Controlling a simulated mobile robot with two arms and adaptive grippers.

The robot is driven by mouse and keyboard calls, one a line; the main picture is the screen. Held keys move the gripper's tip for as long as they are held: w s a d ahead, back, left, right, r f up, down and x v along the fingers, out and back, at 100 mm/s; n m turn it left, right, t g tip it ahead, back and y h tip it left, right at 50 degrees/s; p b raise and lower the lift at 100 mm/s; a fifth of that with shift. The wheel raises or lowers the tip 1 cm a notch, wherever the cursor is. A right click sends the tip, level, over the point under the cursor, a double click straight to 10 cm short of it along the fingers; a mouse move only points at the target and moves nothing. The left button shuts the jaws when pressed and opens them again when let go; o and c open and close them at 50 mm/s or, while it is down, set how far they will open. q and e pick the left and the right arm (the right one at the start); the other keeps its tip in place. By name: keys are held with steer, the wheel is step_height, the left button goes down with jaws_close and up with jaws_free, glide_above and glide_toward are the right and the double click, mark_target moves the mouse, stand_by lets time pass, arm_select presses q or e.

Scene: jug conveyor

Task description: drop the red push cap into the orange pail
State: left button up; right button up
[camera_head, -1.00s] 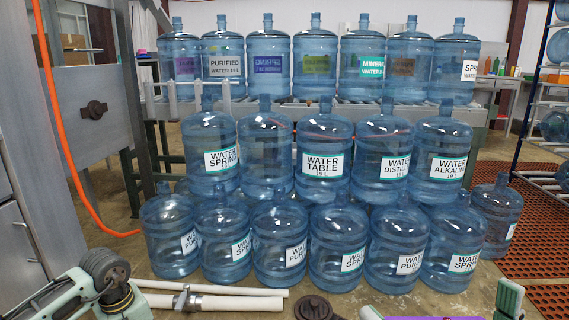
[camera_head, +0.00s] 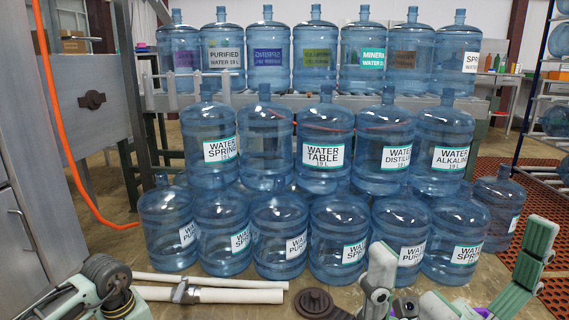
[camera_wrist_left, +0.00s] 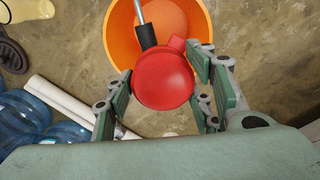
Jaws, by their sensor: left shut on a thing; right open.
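The red push cap (camera_wrist_left: 163,80) is between the fingers of my left gripper (camera_wrist_left: 160,76) in the left wrist view, gripped at its sides. The orange pail (camera_wrist_left: 122,38) is beyond it, its opening partly hidden by the cap. A metal rod with a black grip (camera_wrist_left: 145,30) shows over the pail's opening, close to the cap; I cannot tell whether they touch. In the head view my right gripper (camera_head: 460,240) is open and empty at the lower right, its fingers wide apart. The cap and pail do not show in the head view.
Rows of blue water jugs (camera_head: 280,240) stand stacked ahead, more on a conveyor behind. White pipes (camera_head: 215,294) and a dark round piece (camera_head: 315,303) lie on the floor in front. A rack (camera_head: 535,110) stands at right over red-brown mats (camera_head: 495,172).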

arm_select(q)
steer(key=o, duration=0.8)
steer(key=shift+o, duration=0.2)
